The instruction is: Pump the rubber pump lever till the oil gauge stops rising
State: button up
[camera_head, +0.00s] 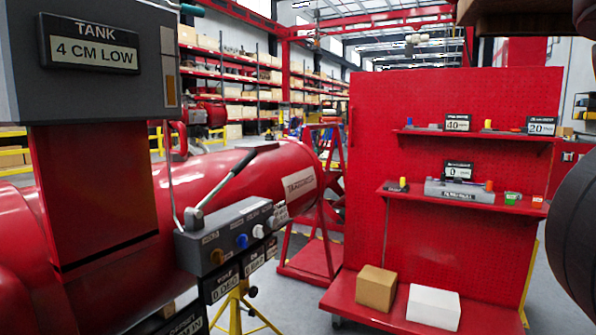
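The pump lever (224,183) rises at a slant to the upper right from a grey block (205,243) at left centre. Its shaft is pale metal and its upper end is dark, like a rubber grip. The block has coloured knobs and label plates on its front. A grey tank (25,100) at upper left carries a display (92,56) reading "TANK 4 CM LOW". A narrow upright gauge strip (168,65) sits on the tank's right side, with a brownish lower part. My gripper is not in view. Nothing touches the lever.
A large red cylinder (235,172) lies behind the lever. A yellow stand (235,310) is under the block. A red pegboard cart (440,110) at right holds shelves, small items, a tan box (376,288) and a white box (433,306). Dark shapes fill the right edge.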

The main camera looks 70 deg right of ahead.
aim_at(251, 155)
jog(key=z, duration=1.1)
